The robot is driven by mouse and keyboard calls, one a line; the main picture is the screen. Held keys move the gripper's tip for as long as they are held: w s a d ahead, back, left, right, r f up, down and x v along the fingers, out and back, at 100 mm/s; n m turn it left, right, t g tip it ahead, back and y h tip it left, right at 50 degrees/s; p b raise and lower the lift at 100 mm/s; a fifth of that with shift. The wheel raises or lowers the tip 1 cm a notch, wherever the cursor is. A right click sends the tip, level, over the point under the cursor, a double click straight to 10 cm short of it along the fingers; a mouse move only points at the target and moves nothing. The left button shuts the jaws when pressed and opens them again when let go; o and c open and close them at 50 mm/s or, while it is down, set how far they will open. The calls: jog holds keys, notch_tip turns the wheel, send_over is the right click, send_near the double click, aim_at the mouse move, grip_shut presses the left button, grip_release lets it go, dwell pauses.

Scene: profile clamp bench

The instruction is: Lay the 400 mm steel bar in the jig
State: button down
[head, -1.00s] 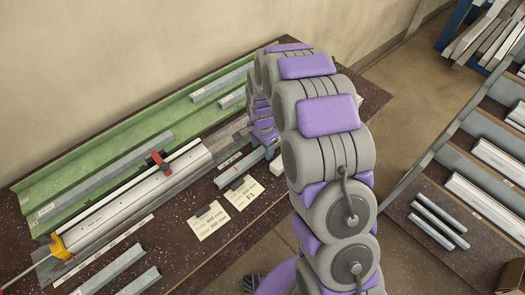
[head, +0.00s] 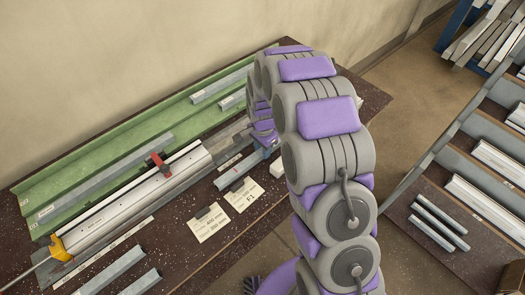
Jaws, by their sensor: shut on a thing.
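My gripper (head: 267,142) is at the right side of the bench, partly hidden behind my own arm. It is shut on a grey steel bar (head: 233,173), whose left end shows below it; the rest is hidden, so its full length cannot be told. The bar is low, at or just above the bench top; I cannot tell whether it touches. The jig (head: 135,202) is a long pale rail left of the gripper, with a red clamp (head: 159,164) on it and a yellow clamp (head: 60,248) at its near left end.
A green tray (head: 75,170) behind the jig holds several grey bars. Two paper cards (head: 211,223) lie in front, one reading 400 mm and 200 mm. Two loose bars (head: 113,270) lie at front left. A rack (head: 440,187) with more profiles stands right.

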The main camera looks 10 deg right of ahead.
notch_tip(320, 180, up, 10)
jog(key=p, duration=0.3)
jog(key=s+d+r+n, duration=0.1)
jog(key=d+r+n, duration=0.2)
jog(key=d+n, duration=0.3)
jog(key=n, duration=0.5)
